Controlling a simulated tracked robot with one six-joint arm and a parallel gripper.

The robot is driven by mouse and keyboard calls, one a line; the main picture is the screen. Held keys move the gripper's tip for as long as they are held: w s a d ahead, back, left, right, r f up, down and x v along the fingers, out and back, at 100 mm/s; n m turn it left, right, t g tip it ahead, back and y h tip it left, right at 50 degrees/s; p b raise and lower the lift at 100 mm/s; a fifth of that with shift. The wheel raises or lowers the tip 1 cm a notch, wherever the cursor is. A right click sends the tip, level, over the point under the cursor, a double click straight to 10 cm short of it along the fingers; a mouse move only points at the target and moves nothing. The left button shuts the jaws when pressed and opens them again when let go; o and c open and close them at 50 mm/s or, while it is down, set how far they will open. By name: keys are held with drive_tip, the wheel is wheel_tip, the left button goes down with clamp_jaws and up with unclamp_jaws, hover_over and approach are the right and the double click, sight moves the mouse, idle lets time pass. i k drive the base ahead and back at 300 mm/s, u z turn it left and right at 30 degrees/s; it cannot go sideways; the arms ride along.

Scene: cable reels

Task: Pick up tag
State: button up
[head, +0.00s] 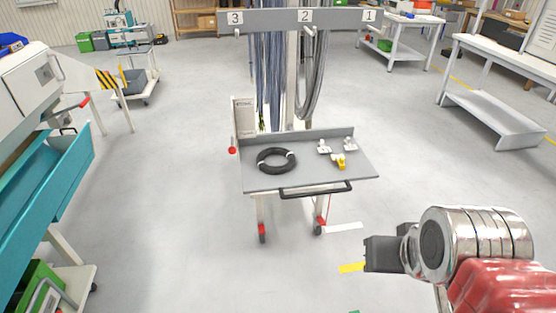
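I cannot make out for sure which thing is the tag. A small yellow piece (341,163) lies near the right end of the grey cart top (305,180). Two small white pieces, a left one (323,147) and a right one (350,145), lie just behind it. A black cable coil with light ties (265,166) lies on the left half of the cart top. My gripper (382,254) shows as a dark block at lower right, in front of and to the right of the cart, apart from everything on it. Its fingers are not clear enough to tell open from shut.
A rack numbered 3, 2, 1 (270,19) with hanging cables (270,80) stands behind the cart. The cart has a black front handle (316,191). A teal drawer unit (45,190) is at left, a grey bench (490,110) at right. Open floor surrounds the cart.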

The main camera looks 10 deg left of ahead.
sight(323, 148)
drive_tip(key=i, duration=0.9)
drive_tip(key=u, duration=0.65)
drive_tip(key=i, duration=0.9)
drive_tip(key=u, duration=0.4)
